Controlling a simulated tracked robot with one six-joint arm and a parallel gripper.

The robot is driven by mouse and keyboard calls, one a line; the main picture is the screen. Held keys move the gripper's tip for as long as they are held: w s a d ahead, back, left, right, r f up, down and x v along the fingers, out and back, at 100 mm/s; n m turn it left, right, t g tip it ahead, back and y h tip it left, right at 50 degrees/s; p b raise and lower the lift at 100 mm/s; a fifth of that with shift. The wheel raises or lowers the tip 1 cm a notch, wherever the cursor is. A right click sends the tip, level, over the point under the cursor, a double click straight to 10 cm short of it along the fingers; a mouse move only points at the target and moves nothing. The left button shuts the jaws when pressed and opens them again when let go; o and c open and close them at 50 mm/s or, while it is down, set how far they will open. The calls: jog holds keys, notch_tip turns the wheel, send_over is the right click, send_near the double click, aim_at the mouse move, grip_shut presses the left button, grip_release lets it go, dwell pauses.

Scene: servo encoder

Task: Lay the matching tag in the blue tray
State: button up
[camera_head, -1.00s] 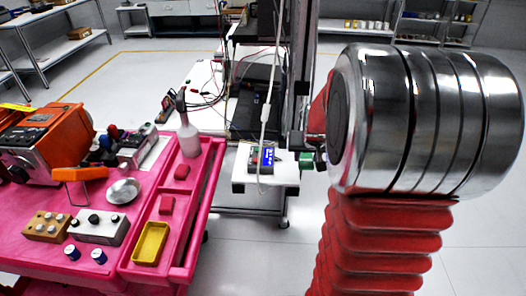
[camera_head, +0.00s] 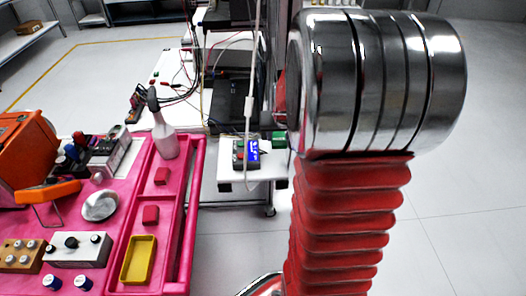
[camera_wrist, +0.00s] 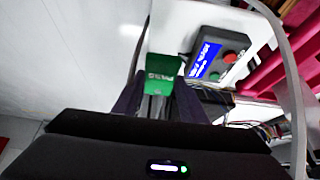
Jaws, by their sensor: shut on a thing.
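A green tag (camera_wrist: 163,66) with pale lettering that seems to read PASS is held between the dark fingers of my gripper (camera_wrist: 158,90) in the wrist view. In the head view a small green patch (camera_head: 279,140), likely the tag, shows beside my arm at the right end of a white shelf. A grey box with a lit blue display (camera_head: 251,151) stands on that shelf. The box also shows in the wrist view (camera_wrist: 208,56), just right of the tag, with red and green buttons. I see no blue tray. A yellow tray (camera_head: 125,270) lies on the pink cart.
The pink cart (camera_head: 195,180) at left carries red blocks, a spray bottle (camera_head: 165,135), a metal dish (camera_head: 100,206) and control boxes. A pale cable (camera_head: 248,105) hangs in front of the white shelf (camera_head: 226,173). Floor at right is clear.

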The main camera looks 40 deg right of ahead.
jog(key=shift+f, duration=2.7)
jog(key=shift+f, duration=1.85)
jog(key=o, duration=1.1)
jog(key=shift+f, duration=0.1)
jog(key=shift+c, duration=0.2)
jog(key=shift+s+a+r, duration=0.15)
jog(key=shift+s+r, duration=0.05)
jog(key=shift+r, duration=0.35)
jog(key=v, duration=1.1)
